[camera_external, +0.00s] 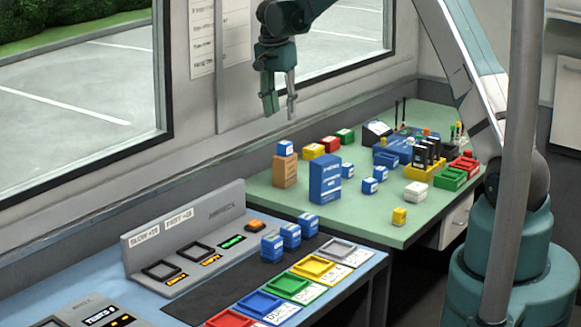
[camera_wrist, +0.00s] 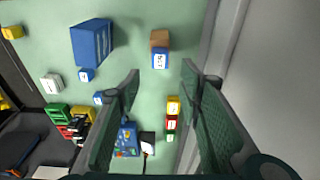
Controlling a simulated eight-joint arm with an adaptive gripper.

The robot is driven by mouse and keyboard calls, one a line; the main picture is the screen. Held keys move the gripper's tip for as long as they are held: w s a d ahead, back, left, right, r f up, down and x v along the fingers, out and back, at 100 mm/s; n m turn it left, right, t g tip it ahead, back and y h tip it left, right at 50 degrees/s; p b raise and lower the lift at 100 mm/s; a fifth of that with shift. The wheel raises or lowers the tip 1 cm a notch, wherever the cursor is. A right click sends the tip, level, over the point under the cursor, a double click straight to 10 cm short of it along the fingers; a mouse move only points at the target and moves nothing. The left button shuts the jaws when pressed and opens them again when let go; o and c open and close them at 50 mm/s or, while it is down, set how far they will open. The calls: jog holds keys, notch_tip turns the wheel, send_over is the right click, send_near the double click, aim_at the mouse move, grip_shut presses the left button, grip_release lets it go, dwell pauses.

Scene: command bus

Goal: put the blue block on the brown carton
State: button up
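A brown carton (camera_external: 284,172) stands upright on the green table, near its left back side. A small blue block (camera_external: 286,148) with a white label sits on top of it; in the wrist view the block (camera_wrist: 160,59) covers part of the carton (camera_wrist: 160,38). My gripper (camera_external: 281,113) hangs above the block and carton, apart from them. Its fingers are spread and nothing is between them; in the wrist view the gripper (camera_wrist: 160,80) shows both fingers wide apart. Two more small blue blocks (camera_external: 380,172) (camera_external: 369,185) lie on the table to the right.
A tall blue box (camera_external: 325,180) stands just right of the carton. Yellow, red and green blocks (camera_external: 328,144) lie behind it. A white block (camera_external: 415,190), a yellow block (camera_external: 399,216) and coloured trays (camera_external: 449,178) are further right. A blue bench (camera_external: 352,283) with a console is in front.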

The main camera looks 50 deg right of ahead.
jog(key=shift+a+r, duration=0.1)
jog(key=shift+r, duration=0.15)
dwell(0.5)
jog(key=s+a+r+n+t, duration=0.2)
jog(key=s+a+r+n, duration=0.2)
jog(key=s+a+r, duration=0.7)
jog(key=s+a+r+n+t, duration=0.1)
jog(key=s+a+r+n, duration=0.5)
jog(key=a+r, duration=0.55)
jog(key=s+a+f+n+t, duration=0.1)
jog(key=s+a+n, duration=0.1)
jog(key=s+a, duration=0.4)
jog(key=s+a+f+n+t+y, duration=0.1)
jog(key=s+a, duration=0.4)
jog(key=s, duration=0.8)
jog(key=s+a+f+n+t, duration=0.2)
jog(key=s+a+n, duration=0.3)
jog(key=s, duration=0.5)
jog(key=shift+a+f+y, duration=0.4)
jog(key=shift+a+f, duration=0.05)
jog(key=shift+a, duration=0.35)
jog(key=shift+s, duration=0.1)
